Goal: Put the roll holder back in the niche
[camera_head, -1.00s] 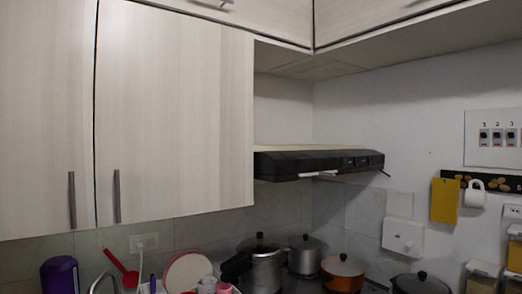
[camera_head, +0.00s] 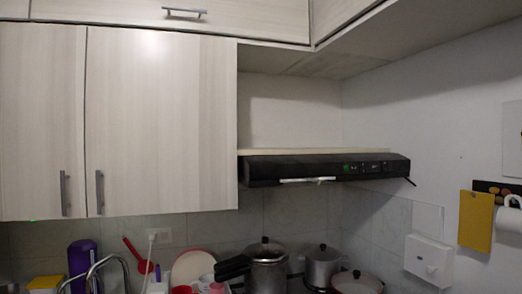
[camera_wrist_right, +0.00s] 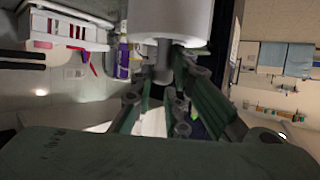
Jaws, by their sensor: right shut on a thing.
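The roll holder (camera_wrist_right: 170,20) shows as a white cylinder at the top of the right wrist view, with a grey stem below it. My right gripper (camera_wrist_right: 167,72) is shut on that stem, and its upper part is cut off by the frame. An open recess (camera_head: 290,112) lies above the black range hood in the head view, between the pale cabinet and the right wall. I cannot tell if this is the niche. Neither gripper shows in the head view.
The range hood (camera_head: 325,168) juts out below the recess. Pots (camera_head: 267,268) stand on the stove beneath it. A white box (camera_head: 429,260) and a yellow sheet (camera_head: 475,222) hang on the right wall. Closed cabinets (camera_head: 160,125) fill the left.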

